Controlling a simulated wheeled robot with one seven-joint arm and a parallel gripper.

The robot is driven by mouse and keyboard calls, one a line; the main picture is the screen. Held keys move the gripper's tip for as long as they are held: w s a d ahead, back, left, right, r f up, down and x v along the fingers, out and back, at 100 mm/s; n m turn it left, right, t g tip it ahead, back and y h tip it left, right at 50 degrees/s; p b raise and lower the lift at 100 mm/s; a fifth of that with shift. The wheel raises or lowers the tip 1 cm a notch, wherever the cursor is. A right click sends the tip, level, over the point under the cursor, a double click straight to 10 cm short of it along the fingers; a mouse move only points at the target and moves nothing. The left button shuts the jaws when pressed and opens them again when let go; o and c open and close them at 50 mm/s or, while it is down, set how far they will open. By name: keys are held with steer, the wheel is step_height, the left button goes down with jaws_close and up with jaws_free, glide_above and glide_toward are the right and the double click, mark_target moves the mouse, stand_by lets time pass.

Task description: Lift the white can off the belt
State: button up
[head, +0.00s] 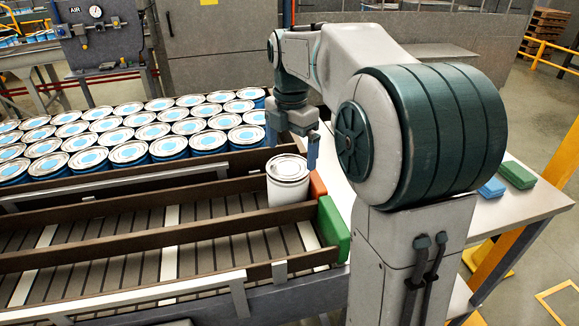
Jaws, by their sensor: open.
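The white can (287,182) stands upright at the right end of a belt lane, between dark rails and beside an orange end block. Its plain lid faces up. My gripper (292,150) is open and points down just above and behind the can, one finger showing to the right of it. The other finger is largely hidden. The gripper does not visibly hold the can. The slatted belt (120,237) runs off to the left.
Several blue cans (168,148) with white-rimmed lids crowd the lane behind. A green block (333,229) closes the front lane. At right, a pale table (508,205) holds a blue block (491,188) and a dark green block (518,174). The front lane is empty.

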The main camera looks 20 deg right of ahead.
mark_target(290, 165)
step_height(290, 165, down, 7)
steer(key=shift+a+r+p, duration=0.1)
steer(key=shift+p, duration=0.2)
steer(key=c, duration=0.9)
steer(key=shift+r+p, duration=3.3)
steer(key=shift+r, duration=2.2)
